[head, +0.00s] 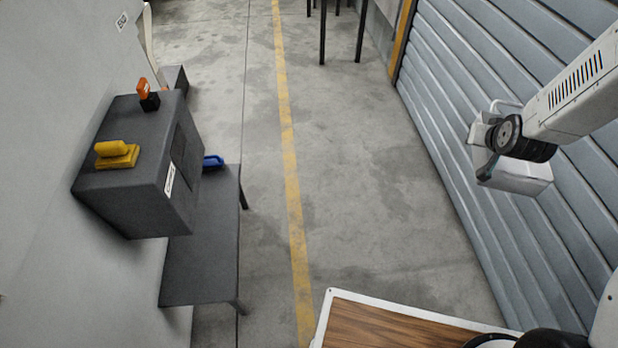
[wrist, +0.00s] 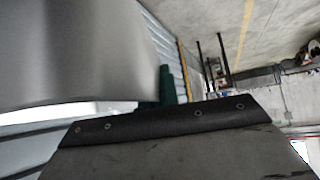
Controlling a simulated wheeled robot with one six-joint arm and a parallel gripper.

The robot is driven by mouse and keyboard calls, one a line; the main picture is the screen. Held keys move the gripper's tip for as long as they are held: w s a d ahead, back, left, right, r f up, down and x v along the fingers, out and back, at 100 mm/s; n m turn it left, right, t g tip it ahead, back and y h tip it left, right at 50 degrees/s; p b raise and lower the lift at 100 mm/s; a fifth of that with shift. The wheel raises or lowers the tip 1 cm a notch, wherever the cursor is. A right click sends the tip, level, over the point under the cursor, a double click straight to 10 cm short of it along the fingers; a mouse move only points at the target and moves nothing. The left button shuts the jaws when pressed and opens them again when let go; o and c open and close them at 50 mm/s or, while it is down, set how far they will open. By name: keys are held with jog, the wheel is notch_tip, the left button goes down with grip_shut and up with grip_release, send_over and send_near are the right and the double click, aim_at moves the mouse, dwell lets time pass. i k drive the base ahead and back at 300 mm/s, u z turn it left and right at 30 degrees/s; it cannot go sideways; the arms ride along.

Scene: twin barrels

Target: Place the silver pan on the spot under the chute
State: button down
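I cannot make out the silver pan for certain in either view. My gripper (head: 487,168) hangs at the right in the head view, in front of the shutter, well apart from the dark box. A small dark green tip shows on it, but its finger gap is not clear. In the wrist view, a smooth grey surface fills the upper left and a dark plate the bottom; I cannot tell whether anything is held. A dark grey box (head: 125,195) at the left has a dark recess and a white label on its side. I cannot pick out a chute or spot for certain.
The box is at a low dark table (head: 205,265). A yellow block (head: 117,155) and an orange-black piece (head: 146,95) sit on its top. A blue item (head: 213,162) shows beside it. The ribbed shutter (head: 480,75) bounds the right. The middle floor is clear.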

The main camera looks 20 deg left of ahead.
aim_at(203, 225)
jog(key=i, duration=2)
jog(key=u, duration=2.1)
